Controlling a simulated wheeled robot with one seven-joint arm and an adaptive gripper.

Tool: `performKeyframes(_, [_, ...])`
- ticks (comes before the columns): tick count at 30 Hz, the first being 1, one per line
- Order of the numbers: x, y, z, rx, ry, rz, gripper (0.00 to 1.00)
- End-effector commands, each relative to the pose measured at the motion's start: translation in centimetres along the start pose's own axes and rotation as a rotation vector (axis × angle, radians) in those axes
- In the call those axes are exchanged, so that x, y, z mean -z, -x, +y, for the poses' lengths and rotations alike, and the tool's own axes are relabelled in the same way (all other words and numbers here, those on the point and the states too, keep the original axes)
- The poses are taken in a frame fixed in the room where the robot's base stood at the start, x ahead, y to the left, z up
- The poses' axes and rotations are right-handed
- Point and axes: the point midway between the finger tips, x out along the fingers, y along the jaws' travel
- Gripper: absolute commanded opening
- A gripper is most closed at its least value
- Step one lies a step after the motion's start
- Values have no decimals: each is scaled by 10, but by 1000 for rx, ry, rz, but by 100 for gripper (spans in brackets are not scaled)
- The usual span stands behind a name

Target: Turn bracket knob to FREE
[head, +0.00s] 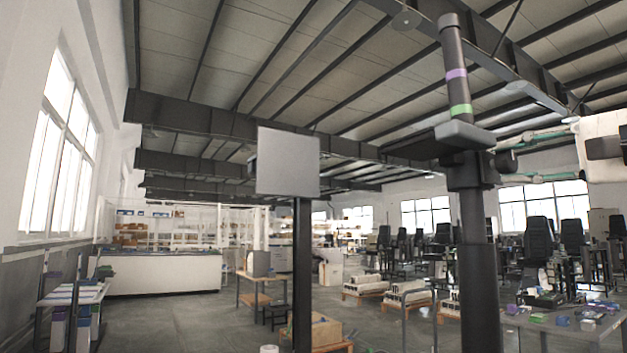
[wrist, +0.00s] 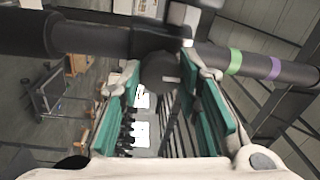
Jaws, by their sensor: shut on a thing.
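A dark column (head: 473,260) stands at the right of the head view, with a bracket (head: 465,172) around it and a flat dark plate reaching left. A dark round knob (head: 507,161) sticks out of the bracket's right side. My gripper (head: 502,157) comes in from the right with its green-padded fingers above and below the knob. In the wrist view the knob (wrist: 158,70) sits between the fingertips, with a small pale mark on its face. My gripper is shut on it. I cannot read any FREE label or the knob's setting.
Purple (head: 456,73) and green (head: 460,110) bands ring the upper column. A second column (head: 302,275) carries a grey panel (head: 288,162) to the left. A cluttered table (head: 575,325) stands at the lower right. Open floor lies at the lower left.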

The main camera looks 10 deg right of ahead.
Motion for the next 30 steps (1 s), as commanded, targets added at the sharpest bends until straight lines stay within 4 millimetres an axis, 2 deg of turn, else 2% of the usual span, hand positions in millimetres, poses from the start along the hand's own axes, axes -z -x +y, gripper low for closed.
performKeyframes(9, [-1,-1,-1,2,3,-5,3])
performKeyframes(10, [-2,-1,-1,3,3,-5,37])
performKeyframes(12, [-1,-1,-1,2,3,-4,51])
performKeyframes(23, [0,3,0,1,1,-1,51])
performKeyframes(26, [0,13,0,1,1,0,51])
performKeyframes(30, [0,38,-1,2,1,1,51])
